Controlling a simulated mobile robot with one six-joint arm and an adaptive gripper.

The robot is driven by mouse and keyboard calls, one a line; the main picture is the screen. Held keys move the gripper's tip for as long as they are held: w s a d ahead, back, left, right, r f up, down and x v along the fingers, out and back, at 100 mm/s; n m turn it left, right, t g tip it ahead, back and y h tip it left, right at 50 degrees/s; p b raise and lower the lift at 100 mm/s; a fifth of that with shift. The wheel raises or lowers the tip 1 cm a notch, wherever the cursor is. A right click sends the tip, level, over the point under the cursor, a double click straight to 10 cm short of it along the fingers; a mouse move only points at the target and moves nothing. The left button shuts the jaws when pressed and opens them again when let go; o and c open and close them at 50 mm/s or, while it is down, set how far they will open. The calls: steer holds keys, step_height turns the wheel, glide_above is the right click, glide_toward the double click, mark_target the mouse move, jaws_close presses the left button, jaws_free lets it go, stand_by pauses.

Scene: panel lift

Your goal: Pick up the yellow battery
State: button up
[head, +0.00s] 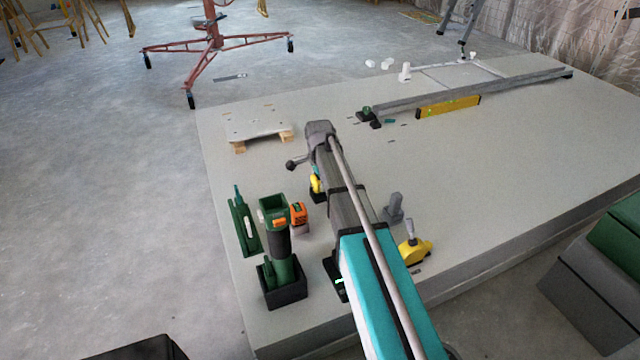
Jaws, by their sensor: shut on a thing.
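My arm reaches in from the bottom of the head view, and its forearm covers most of what lies below the wrist. My gripper (315,171) shows only as a small part at the forearm's left edge, pointing down. The yellow battery (315,186) is a small yellow patch just below it, partly hidden by the forearm, with a dark part beneath. My gripper is shut on it. The fingertips are hidden, and I cannot tell whether the battery touches the surface.
Left of the arm stand a green tool in a black holder (285,293), an orange battery (299,212) and a green tray (242,226). A yellow tool (415,252) sits right. A yellow level (448,107) lies farther back. The platform (520,170) is clear at right.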

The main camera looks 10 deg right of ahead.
steer(key=shift+r, duration=0.2)
step_height(320, 180, up, 3)
steer(key=p, duration=0.3)
steer(key=shift+f, duration=0.1)
steer(key=s+r+p, duration=1)
steer(key=s, duration=0.4)
steer(key=shift+f, duration=0.1)
stand_by(0.5)
steer(key=shift+s, duration=0.15)
